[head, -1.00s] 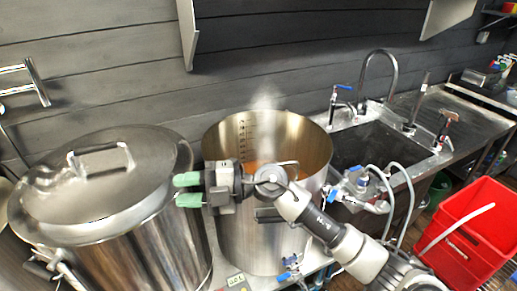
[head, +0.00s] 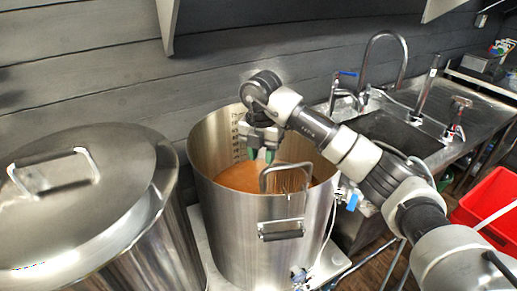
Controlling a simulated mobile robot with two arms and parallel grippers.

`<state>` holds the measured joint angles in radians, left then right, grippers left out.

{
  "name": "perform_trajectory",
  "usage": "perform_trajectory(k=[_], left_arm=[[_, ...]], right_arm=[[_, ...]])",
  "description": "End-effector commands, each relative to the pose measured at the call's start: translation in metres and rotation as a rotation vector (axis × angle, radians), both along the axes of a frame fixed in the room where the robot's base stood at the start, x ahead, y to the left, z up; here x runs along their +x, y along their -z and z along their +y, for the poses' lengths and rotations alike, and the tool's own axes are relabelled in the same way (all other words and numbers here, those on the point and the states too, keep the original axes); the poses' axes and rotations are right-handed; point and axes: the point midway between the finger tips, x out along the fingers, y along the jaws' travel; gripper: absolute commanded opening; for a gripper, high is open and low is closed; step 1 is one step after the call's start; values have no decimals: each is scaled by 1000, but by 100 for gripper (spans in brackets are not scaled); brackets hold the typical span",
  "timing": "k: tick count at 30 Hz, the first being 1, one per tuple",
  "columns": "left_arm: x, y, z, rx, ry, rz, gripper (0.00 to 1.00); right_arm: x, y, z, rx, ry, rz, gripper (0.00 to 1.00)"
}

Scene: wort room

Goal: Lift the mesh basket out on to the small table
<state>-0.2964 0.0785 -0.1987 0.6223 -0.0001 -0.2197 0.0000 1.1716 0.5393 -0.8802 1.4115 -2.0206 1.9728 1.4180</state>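The large open steel pot (head: 235,225) holds amber-brown contents (head: 240,178). A grey metal bail handle (head: 287,166) stands up at the near right inside the pot and looks like the mesh basket's handle. The basket's mesh body cannot be made out. My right gripper (head: 262,156) reaches in from the right over the pot. Its two green-tipped fingers point down, apart and with nothing between them, a little behind and left of the handle in the picture. The small table cannot be made out. My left gripper is out of view.
A lidded steel pot (head: 85,205) stands close on the left. A sink (head: 400,132) with tall taps (head: 398,60) is at the right, with a red bin (head: 490,200) beyond my arm. A blue-handled valve (head: 299,275) sticks out low on the open pot.

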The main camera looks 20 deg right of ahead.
Motion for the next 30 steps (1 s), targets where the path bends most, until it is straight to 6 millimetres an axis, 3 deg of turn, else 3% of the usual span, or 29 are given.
perform_trajectory(k=[6, 15, 21, 29, 30], left_arm=[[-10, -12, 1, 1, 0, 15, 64], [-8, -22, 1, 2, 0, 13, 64], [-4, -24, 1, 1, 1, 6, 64], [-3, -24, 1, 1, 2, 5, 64], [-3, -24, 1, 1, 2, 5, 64]], right_arm=[[-2, 37, 0, 1, -3, 6, 34], [-2, 83, 0, 3, -4, 3, 34], [-2, 95, 0, 4, -5, 1, 34], [-2, 97, 0, 4, -5, 0, 34], [-2, 96, 0, 4, -5, 0, 28]])
